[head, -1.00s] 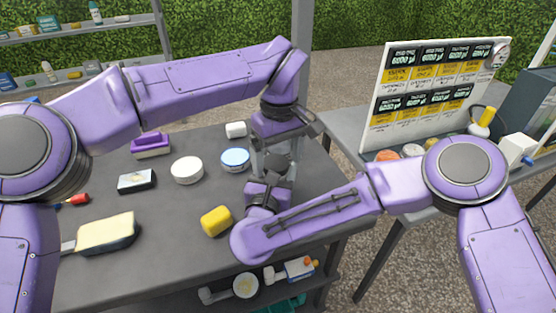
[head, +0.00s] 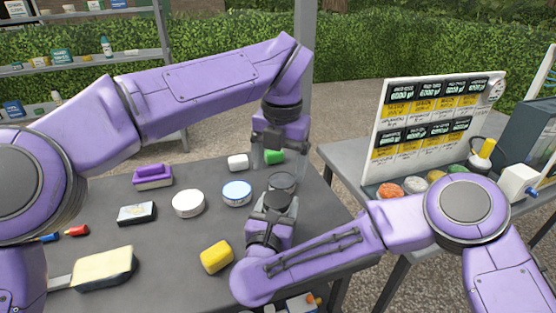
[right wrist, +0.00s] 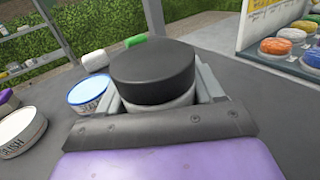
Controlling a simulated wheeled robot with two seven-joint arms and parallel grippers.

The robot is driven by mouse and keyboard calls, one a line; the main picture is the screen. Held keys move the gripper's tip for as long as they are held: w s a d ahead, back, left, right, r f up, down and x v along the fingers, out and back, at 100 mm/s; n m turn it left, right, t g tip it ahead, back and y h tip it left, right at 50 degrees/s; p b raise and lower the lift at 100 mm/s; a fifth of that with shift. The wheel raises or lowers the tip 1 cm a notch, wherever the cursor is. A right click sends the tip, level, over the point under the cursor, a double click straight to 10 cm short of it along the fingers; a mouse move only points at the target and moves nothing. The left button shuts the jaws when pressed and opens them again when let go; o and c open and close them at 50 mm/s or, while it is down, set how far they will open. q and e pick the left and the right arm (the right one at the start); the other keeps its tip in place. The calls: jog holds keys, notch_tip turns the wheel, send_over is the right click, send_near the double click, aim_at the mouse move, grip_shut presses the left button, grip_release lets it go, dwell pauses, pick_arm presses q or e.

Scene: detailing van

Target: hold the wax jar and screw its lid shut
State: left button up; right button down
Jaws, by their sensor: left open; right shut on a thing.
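The wax jar (right wrist: 160,97) shows its pale body under a wide black lid (right wrist: 153,70) in the right wrist view. The lid sits on top of the jar and looks level; I cannot tell how tight it is. My right gripper (head: 275,205) is shut on the jar's body, one finger on each side. My left gripper (head: 268,160) is open and empty, pointing down above and behind the jar, apart from the lid.
On the table are a blue-rimmed tin (head: 237,192), a white tin (head: 188,203), a yellow block (head: 216,257), a white block (head: 238,162) and a green item (head: 275,157). A price board (head: 432,120) stands right.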

aim_at(277, 197)
pick_arm(q)
jog(key=n, duration=0.6)
jog(key=shift+r+n, duration=0.2)
jog(key=shift+n, duration=0.2)
jog(key=n, duration=0.3)
jog(key=shift+a, duration=0.1)
jog(key=n, duration=0.6)
jog(key=shift+r, duration=0.15)
jog(key=n, duration=0.5)
jog(key=shift+s+n, duration=0.1)
jog(key=shift+n, duration=0.3)
notch_tip(277, 197, down, 8)
jog(key=shift+a, duration=0.1)
jog(key=c, duration=1.1)
